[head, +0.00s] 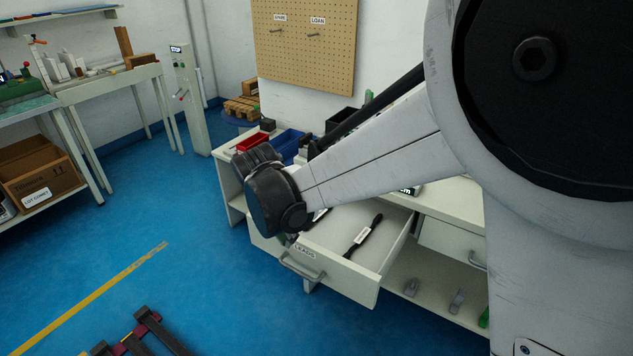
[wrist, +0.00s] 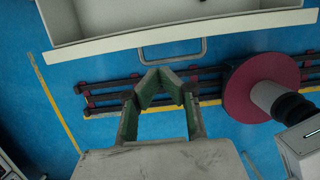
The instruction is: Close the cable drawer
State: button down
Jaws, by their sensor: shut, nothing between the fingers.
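The cable drawer (head: 345,275), a pale drawer labelled LEADS, is pulled out of the bench. A black item with a white tag (head: 362,236) lies inside it. Its grey bar handle (head: 302,268) is on the front panel. In the wrist view, the drawer's front edge (wrist: 180,36) runs across the top, with the handle (wrist: 173,57) below it. My gripper (wrist: 160,76) has green fingers, closed together and empty, with the tips just short of the handle in the picture. I cannot tell the gap in depth. In the head view my arm mostly hides the gripper.
A second drawer (head: 452,243) at the right is shut. Red (head: 252,142) and blue bins (head: 287,140) stand on the bench top. Dark rails (head: 145,335) lie over the blue floor at lower left. The floor left of the drawer is clear.

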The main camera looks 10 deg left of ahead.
aim_at(294, 256)
jog(key=b+x, duration=0.2)
jog(key=x, duration=0.7)
jog(key=shift+f, duration=0.1)
jog(key=shift+w, duration=0.15)
